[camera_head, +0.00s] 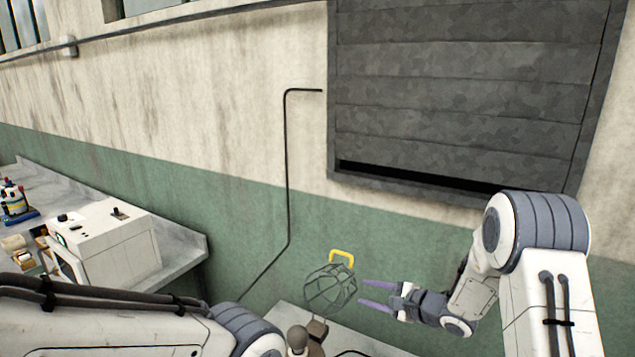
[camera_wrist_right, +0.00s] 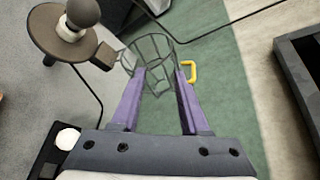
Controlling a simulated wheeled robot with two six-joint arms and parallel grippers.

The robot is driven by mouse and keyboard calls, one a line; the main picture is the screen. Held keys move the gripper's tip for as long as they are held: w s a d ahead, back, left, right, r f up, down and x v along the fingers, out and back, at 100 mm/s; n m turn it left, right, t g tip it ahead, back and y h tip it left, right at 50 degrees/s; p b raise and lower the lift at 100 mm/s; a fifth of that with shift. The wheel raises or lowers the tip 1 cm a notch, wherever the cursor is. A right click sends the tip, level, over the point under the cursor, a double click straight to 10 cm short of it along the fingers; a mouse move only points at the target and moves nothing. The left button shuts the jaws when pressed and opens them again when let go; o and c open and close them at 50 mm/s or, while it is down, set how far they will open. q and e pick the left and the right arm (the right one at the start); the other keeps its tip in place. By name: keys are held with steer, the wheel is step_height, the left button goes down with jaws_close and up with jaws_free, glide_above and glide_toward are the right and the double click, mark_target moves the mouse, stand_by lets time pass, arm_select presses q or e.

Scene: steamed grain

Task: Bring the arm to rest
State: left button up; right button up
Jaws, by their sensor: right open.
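My right gripper (camera_head: 363,293) comes in from the right in the head view, its two purple fingers apart and pointing left. It is open, with nothing seen held between the fingers. In the right wrist view the two fingers (camera_wrist_right: 160,75) also stand apart. A dark wire basket (camera_head: 331,290) with a yellow handle (camera_head: 343,257) is just left of the fingertips. It also shows beyond them in the right wrist view (camera_wrist_right: 150,48); I cannot tell whether they touch. My left arm crosses the lower left of the head view, and its gripper is out of view.
A white box-shaped machine (camera_head: 105,240) stands on a grey bench (camera_head: 185,250) at left, with bottles (camera_head: 14,200) behind. A brown round piece with a dark knob (camera_wrist_right: 82,14) is near the basket. A dark shutter (camera_head: 465,95) hangs on the wall above my right arm.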

steer(key=s+a+f+n+g+h+b, duration=0.1)
steer(key=s+a+f+n+h+b, duration=0.2)
steer(key=s+n, duration=0.35)
steer(key=s+a+n+g+h+b, duration=0.2)
steer(key=s+a+n+h+b, duration=0.2)
steer(key=s+n+b, duration=0.25)
steer(key=s+f+n+g+b, duration=0.2)
steer(key=s+n, duration=0.3)
steer(key=s, duration=0.8)
steer(key=s+f+n+g+h+b, duration=0.1)
steer(key=s+n+g, duration=0.4)
steer(key=s, duration=0.8)
steer(key=shift+s+a+f+n+b, duration=0.25)
steer(key=shift+a+f+n+b, duration=0.2)
steer(key=shift+f+n+b, duration=0.2)
